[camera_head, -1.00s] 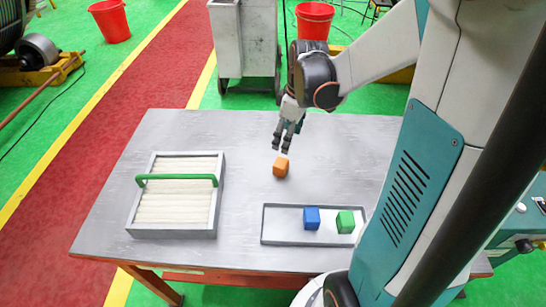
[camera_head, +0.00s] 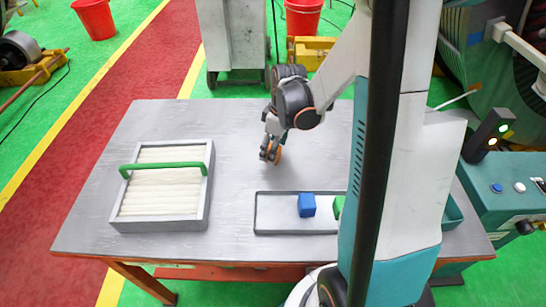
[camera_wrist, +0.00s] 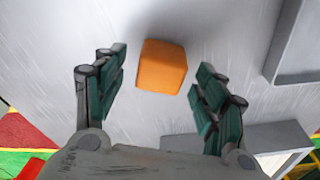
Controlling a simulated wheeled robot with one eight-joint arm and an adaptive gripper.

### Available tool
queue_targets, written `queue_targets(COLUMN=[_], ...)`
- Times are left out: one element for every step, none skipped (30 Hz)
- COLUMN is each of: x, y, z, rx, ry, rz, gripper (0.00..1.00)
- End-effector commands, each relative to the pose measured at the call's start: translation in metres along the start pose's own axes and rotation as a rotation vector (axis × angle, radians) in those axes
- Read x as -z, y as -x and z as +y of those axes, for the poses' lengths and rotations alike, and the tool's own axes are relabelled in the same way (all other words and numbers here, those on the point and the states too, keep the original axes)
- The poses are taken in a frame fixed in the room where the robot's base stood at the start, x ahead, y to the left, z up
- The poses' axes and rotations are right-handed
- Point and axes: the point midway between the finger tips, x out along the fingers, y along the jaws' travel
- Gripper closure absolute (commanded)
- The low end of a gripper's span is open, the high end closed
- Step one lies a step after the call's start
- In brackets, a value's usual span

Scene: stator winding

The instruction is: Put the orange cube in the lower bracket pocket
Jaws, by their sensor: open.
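The orange cube (camera_head: 278,156) sits on the grey table, partly hidden by my gripper's fingers in the head view. In the wrist view the whole cube (camera_wrist: 162,66) shows between the two fingers, with a gap on each side. My gripper (camera_head: 270,156) is open and down around the cube; its dark green fingers (camera_wrist: 163,88) also show in the wrist view. No part can be made out for certain as the lower bracket pocket.
A shallow grey tray (camera_head: 262,222) holds a blue cube (camera_head: 306,205) and a green cube (camera_head: 339,207), the latter partly behind my arm. A grey frame (camera_head: 205,190) with pale bars and a green handle (camera_head: 165,168) stands at left. The table between frame and tray is clear.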

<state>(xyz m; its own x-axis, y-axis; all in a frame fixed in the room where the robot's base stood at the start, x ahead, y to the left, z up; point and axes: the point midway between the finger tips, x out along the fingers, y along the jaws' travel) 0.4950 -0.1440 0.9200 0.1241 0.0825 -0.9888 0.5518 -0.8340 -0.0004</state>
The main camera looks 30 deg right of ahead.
Motion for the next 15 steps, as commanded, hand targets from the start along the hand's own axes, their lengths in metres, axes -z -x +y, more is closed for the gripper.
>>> queue_targets(x=[0.0,0.0,0.0,0.0,0.0,0.0,0.0,0.0,0.0,0.0,0.0,0.0,0.0,0.0,0.0], y=[-0.0016,-0.0013,-0.0007,-0.0005,-0.0004,-0.0003,-0.0003,-0.0002,-0.0002,-0.0002,-0.0002,-0.0002,-0.0002,-0.0002,-0.0002], z=[0.0,0.0,-0.0001,-0.0001,-0.0001,-0.0001,-0.0001,-0.0001,-0.0001,-0.0001,-0.0001,-0.0001,-0.0001,-0.0001,-0.0001], rx=[0.0,0.0,0.0,0.0,0.0,0.0,0.0,0.0,0.0,0.0,0.0,0.0,0.0,0.0,0.0], ry=[0.0,0.0,0.0,0.0,0.0,0.0,0.0,0.0,0.0,0.0,0.0,0.0,0.0,0.0,0.0], rz=[0.0,0.0,0.0,0.0,0.0,0.0,0.0,0.0,0.0,0.0,0.0,0.0,0.0,0.0,0.0], gripper=[0.35,0.35,0.35,0.35,0.35,0.37,0.44,0.51,0.6,0.67,0.74,0.83,0.83,0.83,0.83])
